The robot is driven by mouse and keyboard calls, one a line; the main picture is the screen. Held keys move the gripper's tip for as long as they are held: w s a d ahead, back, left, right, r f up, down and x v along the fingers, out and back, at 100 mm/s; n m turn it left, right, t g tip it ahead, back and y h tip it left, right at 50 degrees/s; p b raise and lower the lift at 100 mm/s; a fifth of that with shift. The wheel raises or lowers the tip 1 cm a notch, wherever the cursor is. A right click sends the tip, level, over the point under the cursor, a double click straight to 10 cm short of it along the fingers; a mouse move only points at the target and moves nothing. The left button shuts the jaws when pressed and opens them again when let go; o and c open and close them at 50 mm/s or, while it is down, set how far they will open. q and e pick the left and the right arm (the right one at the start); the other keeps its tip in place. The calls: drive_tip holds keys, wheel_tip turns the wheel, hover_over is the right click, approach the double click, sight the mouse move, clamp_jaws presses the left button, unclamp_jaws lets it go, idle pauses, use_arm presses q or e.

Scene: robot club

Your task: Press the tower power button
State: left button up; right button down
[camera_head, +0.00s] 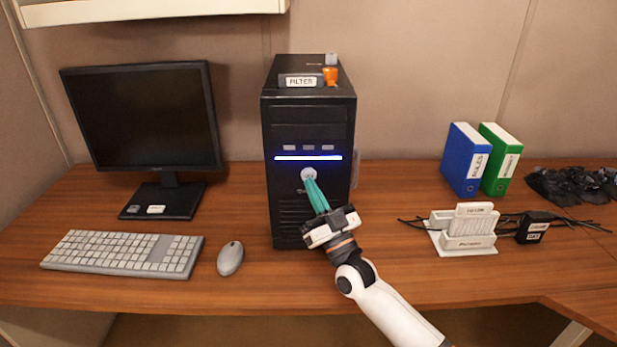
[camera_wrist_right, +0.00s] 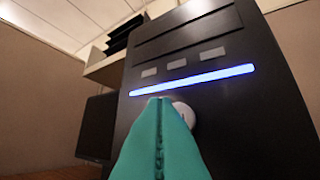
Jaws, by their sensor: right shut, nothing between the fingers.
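The black computer tower (camera_head: 312,225) stands upright on the wooden desk, with a lit blue-white strip across its front. The round silver power button (camera_head: 308,173) is just below the strip. My right gripper (camera_head: 309,180) is shut and empty, its teal fingertips at the lower edge of the button; whether they touch it I cannot tell. In the right wrist view the teal fingers (camera_wrist_right: 161,99) are together and partly cover the button (camera_wrist_right: 186,114), which shows to their right. The lit strip (camera_wrist_right: 192,80) shows above them. My left gripper is not in view.
A monitor (camera_head: 140,115), keyboard (camera_head: 125,253) and mouse (camera_head: 230,258) are left of the tower. A white holder (camera_head: 466,235), black adapter (camera_head: 533,228), cables and blue (camera_head: 466,160) and green (camera_head: 500,160) binders are at right. A filter box (camera_head: 300,81) and orange item (camera_head: 330,76) lie on the tower.

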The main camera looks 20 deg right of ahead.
drive_tip(key=shift+w, duration=0.15)
drive_tip(key=shift+w+d, duration=0.15)
drive_tip(key=shift+w, duration=0.15)
drive_tip(key=shift+w+d+b, duration=0.1)
drive_tip(key=shift+w+b, duration=0.35)
drive_tip(key=shift+b, duration=0.05)
idle(0.6)
drive_tip(key=shift+s+a+p, duration=0.25)
drive_tip(key=shift+s+p, duration=0.5)
drive_tip(key=shift+s, duration=0.2)
